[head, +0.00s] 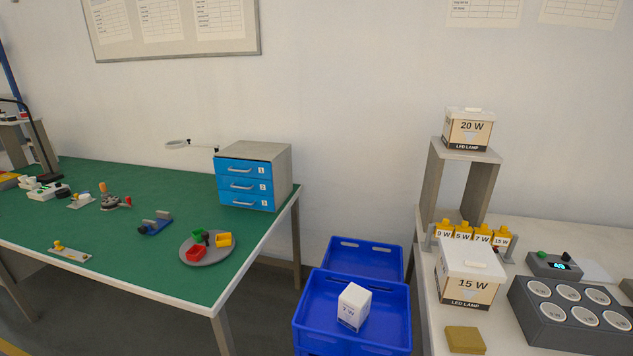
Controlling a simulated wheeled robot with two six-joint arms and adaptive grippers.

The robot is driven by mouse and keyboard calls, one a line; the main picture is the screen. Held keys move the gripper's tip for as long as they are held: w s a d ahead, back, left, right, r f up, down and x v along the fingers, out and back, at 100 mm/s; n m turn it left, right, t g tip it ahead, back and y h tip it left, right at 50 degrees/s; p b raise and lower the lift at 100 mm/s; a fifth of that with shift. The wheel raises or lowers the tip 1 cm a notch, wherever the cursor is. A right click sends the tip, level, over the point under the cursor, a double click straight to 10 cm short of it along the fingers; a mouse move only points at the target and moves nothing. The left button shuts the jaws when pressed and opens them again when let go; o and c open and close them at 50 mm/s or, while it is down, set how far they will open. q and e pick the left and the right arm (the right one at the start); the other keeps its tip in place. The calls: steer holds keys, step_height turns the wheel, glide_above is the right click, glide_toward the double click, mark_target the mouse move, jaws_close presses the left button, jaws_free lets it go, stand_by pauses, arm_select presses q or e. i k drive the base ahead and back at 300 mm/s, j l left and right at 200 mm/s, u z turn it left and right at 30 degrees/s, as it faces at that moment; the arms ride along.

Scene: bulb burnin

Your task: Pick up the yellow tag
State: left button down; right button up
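Several yellow tags (462,232) hang in a row on a grey rack on the right-hand table, behind the 15 W box. They carry white labels that read 9 W, 5 W, 7 W and 15 W. The lower part of the row is partly hidden by the box. A flat mustard-yellow block (465,340) lies near the front left of the same table; I cannot tell whether it is a tag. Neither of my grippers shows in the head view.
A 15 W lamp box (467,291) stands before the tags; a 20 W box (468,131) tops a grey stand (433,185). A socket panel (545,325) is at right. Blue crates (303,338), one holding a 7 W box (354,306), stand beside the green table (120,225).

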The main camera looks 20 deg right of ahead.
mark_target(484, 235)
steer(key=z, duration=1.65)
